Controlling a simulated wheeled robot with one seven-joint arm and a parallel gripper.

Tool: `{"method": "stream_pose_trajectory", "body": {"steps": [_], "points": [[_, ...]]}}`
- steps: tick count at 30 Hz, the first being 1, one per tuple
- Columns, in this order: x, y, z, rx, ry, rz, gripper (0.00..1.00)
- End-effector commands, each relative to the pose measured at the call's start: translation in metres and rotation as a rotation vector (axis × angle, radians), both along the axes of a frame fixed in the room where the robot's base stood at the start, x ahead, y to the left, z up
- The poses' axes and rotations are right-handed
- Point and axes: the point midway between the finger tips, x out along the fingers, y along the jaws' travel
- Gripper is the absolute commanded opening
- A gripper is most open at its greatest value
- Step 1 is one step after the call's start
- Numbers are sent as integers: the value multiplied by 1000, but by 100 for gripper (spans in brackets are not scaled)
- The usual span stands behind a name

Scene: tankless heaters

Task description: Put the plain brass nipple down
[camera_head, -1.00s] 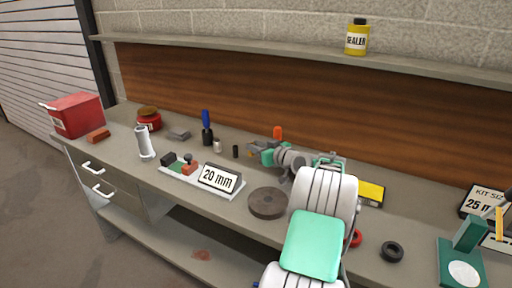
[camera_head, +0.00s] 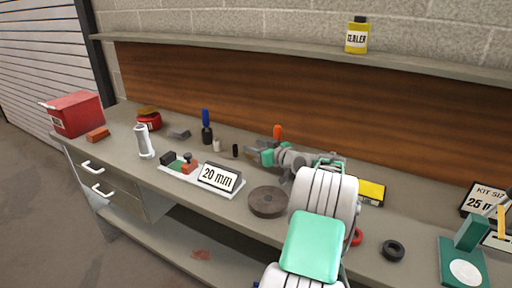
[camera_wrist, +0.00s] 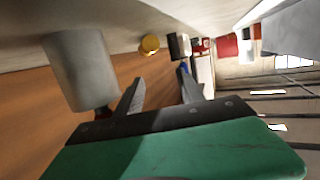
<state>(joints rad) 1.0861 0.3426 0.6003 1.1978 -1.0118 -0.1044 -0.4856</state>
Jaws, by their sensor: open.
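My gripper (camera_head: 254,150) is low over the back of the worktop, beside the orange-topped tool. In the wrist view its two grey fingers (camera_wrist: 161,84) are spread apart with nothing between them. A small brass-coloured round piece (camera_wrist: 149,44), which looks like the plain brass nipple, stands on the worktop beyond the fingertips, clear of them. In the head view, a small pale cylinder (camera_head: 217,145) and a small black cylinder (camera_head: 235,151) stand left of my gripper. I cannot tell for certain which of them matches the brass piece.
A large grey cylinder (camera_wrist: 80,70) is close beside my gripper in the wrist view. A blue-handled tool (camera_head: 206,128), the 20 mm tray (camera_head: 235,197) and a dark round disc (camera_head: 267,202) are nearby. A red box (camera_head: 76,114) stands far left. The front edge between is clear.

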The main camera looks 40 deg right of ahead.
Motion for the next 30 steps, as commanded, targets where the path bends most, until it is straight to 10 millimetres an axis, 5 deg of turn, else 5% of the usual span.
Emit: {"method": "stream_pose_trajectory", "body": {"steps": [3, 15, 23, 26, 30], "points": [[0, 0, 20, 0, 0, 0, 45], [-102, 4, 30, 0, 0, -4, 45], [-115, 9, 35, 1, 6, 6, 45], [-95, 36, 39, 10, 64, 43, 45], [-52, 134, 44, 36, 275, 139, 45]]}}
